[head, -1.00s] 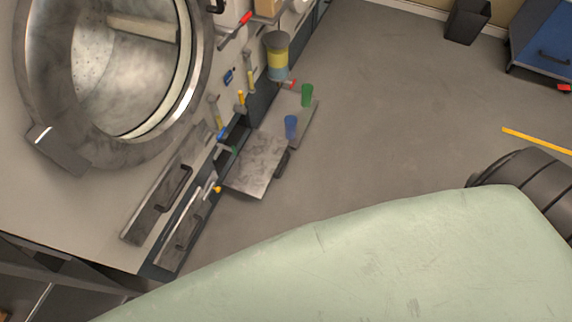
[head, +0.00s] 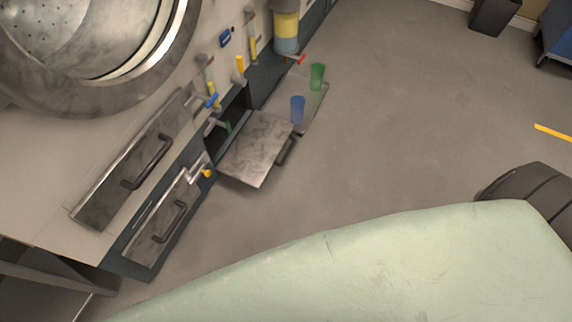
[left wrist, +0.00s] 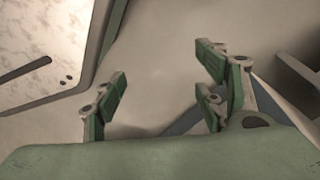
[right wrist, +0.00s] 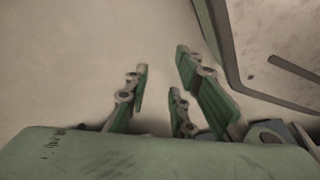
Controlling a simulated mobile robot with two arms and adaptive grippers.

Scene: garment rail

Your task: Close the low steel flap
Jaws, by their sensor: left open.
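The low steel flap (head: 258,148) shows in the head view, left of centre. It hangs open, lying out nearly flat from a dark opening low in the machine's front. A dark handle (head: 285,150) is on its outer edge. Neither gripper shows in the head view. My left gripper (left wrist: 162,75) is in the left wrist view, its fingers apart with nothing between them. My right gripper (right wrist: 160,70) is in the right wrist view, its fingers also apart and empty. I cannot tell how far either is from the flap.
Two closed steel panels with handles, an upper one (head: 130,165) and a lower one (head: 160,222), sit left of the flap. A blue cup (head: 297,109) and a green cup (head: 317,76) stand on a grey plate beyond it. Open floor (head: 420,110) lies to the right.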

